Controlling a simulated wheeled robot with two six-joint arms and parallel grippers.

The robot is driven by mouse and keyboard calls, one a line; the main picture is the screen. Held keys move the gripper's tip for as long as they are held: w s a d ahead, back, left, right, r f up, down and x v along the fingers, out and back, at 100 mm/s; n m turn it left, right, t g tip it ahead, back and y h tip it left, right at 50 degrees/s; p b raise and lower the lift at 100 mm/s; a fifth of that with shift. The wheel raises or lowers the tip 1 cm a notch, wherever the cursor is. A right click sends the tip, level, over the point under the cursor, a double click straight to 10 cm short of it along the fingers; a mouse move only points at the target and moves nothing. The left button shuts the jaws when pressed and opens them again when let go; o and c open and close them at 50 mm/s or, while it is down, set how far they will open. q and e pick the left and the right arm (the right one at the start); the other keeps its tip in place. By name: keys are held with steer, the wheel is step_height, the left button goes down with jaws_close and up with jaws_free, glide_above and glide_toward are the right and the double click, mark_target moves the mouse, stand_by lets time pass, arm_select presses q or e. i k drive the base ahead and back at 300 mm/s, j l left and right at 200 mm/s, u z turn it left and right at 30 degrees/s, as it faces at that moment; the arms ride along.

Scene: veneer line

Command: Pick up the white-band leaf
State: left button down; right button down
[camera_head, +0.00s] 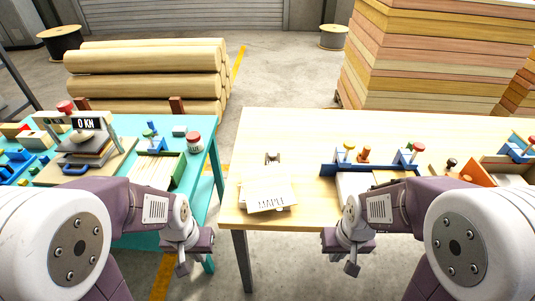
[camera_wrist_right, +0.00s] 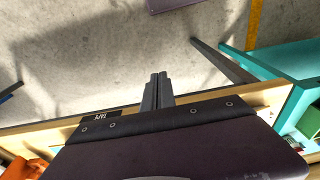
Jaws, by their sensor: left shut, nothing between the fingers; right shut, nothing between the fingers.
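No leaf with a clear white band can be made out. Pale sheets (camera_head: 268,196) lie on the wooden table near its front left corner; the top one reads MAPLE. A pale leaf stack (camera_head: 152,172) lies in a green-edged holder on the teal table. My left gripper (camera_head: 182,268) is shut and empty, pointing down in front of the gap between the tables. My right gripper (camera_head: 352,268) is shut and empty, in front of the wooden table's edge, below a blue-fenced tray (camera_head: 327,169). Its closed fingers also show in the right wrist view (camera_wrist_right: 157,92), over floor.
The wooden table (camera_head: 300,130) has clear room at its back and middle. The teal table (camera_head: 207,165) holds a press with a 0 KN display (camera_head: 87,123) and a red-lidded jar (camera_head: 194,142). Logs (camera_head: 150,60) and stacked boards (camera_head: 430,60) stand behind.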

mark_target(268, 187)
steer(key=i+j+z, duration=0.15)
steer(key=j+z, duration=0.25)
steer(key=j, duration=0.8)
steer(key=j+z, duration=0.45)
steer(key=j, duration=0.75)
steer(key=k+l, duration=0.05)
